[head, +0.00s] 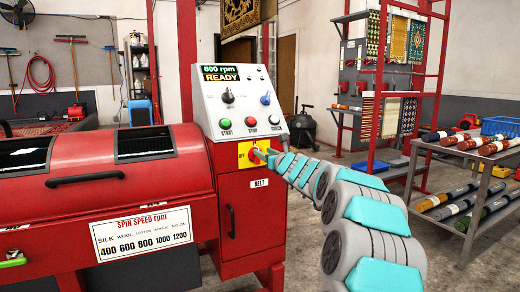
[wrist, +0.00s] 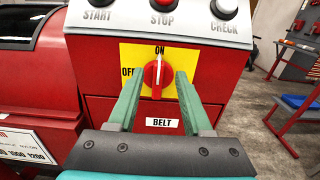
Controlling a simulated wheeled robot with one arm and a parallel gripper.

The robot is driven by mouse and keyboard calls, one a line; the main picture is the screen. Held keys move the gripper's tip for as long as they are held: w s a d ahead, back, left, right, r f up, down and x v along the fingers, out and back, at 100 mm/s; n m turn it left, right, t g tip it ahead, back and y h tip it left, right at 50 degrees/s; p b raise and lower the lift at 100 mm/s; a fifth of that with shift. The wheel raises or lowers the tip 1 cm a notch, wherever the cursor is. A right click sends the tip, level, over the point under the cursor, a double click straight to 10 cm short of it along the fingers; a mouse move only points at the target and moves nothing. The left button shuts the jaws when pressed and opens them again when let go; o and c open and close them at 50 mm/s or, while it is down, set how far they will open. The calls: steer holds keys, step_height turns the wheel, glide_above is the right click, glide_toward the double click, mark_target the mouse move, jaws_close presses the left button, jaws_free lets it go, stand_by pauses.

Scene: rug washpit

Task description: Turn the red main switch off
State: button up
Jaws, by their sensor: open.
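The red main switch (wrist: 153,80) is a round knob on a yellow plate (wrist: 131,55) on the front of the red machine cabinet. Its white pointer line stands upright, toward the ON label (wrist: 160,50); the OFF label (wrist: 128,71) is to its left. My gripper (wrist: 160,75) is open, with one green finger on each side of the knob in the wrist view. I cannot tell whether the fingers touch it. In the head view my gripper (head: 264,157) reaches from the right and partly hides the switch (head: 252,156).
Above the switch is a sloped control panel (head: 237,100) with START, STOP and CHECK buttons and a display reading "800 rpm READY". A BELT label (wrist: 162,123) sits below. The red drum machine (head: 100,190) stands left; a cart of rolled rugs (head: 470,215) stands right.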

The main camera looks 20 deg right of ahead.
mark_target(259, 149)
steer(key=shift+w+a+p, duration=0.1)
steer(key=shift+w+p, duration=0.4)
steer(key=shift+w, duration=1.6)
steer(key=c, duration=0.7)
steer(key=shift+f, duration=0.1)
jaws_close()
